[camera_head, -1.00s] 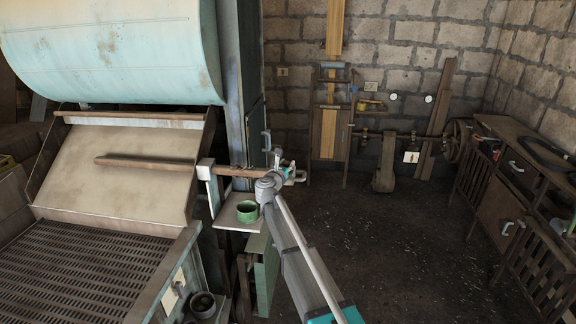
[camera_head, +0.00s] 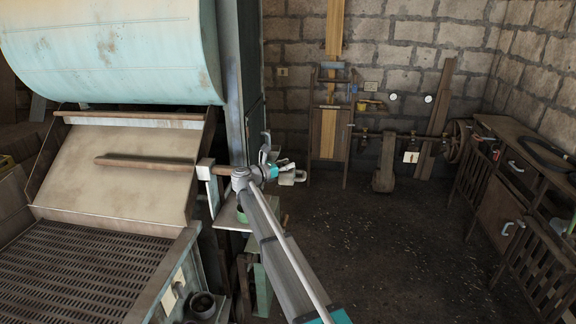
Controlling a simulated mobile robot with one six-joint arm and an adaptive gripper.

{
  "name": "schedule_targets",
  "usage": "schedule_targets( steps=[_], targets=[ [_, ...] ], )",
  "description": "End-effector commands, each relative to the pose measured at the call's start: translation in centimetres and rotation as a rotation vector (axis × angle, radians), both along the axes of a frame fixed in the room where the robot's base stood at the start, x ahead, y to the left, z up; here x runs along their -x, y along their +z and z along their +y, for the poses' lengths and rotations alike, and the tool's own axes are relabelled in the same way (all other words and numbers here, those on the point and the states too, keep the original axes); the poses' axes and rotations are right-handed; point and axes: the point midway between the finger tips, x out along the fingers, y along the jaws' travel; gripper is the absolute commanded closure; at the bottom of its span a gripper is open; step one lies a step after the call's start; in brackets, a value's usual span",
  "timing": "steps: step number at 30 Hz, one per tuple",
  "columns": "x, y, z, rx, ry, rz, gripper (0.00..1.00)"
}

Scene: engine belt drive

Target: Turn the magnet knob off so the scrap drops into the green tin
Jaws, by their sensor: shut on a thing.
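The green tin (camera_head: 241,215) stands on a pale shelf (camera_head: 227,219) below and left of the gripper. My arm covers most of the tin, and its inside is hidden. I cannot see any scrap.
A white bracket (camera_head: 206,174) and a wooden bar (camera_head: 221,170) stick out from the machine beside my wrist. The large pale-blue drum (camera_head: 110,50) and sloping panel (camera_head: 125,165) fill the left. A workbench (camera_head: 500,200) stands at the right. The floor between is open.

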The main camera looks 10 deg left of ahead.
Motion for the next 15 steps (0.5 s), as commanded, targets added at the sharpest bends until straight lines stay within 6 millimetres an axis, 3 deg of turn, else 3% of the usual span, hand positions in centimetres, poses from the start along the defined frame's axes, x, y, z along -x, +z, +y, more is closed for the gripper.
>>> schedule_targets(
  steps=[12, 13, 15],
  targets=[
    [-0.16, 0.12, -0.01, 0.005, -0.006, -0.002, 1.0],
    [-0.16, 0.12, -0.01, 0.005, -0.006, -0.002, 0.55],
    [-0.14, 0.1, 0.01, 0.004, -0.005, -0.002, 0.42]
  ],
)
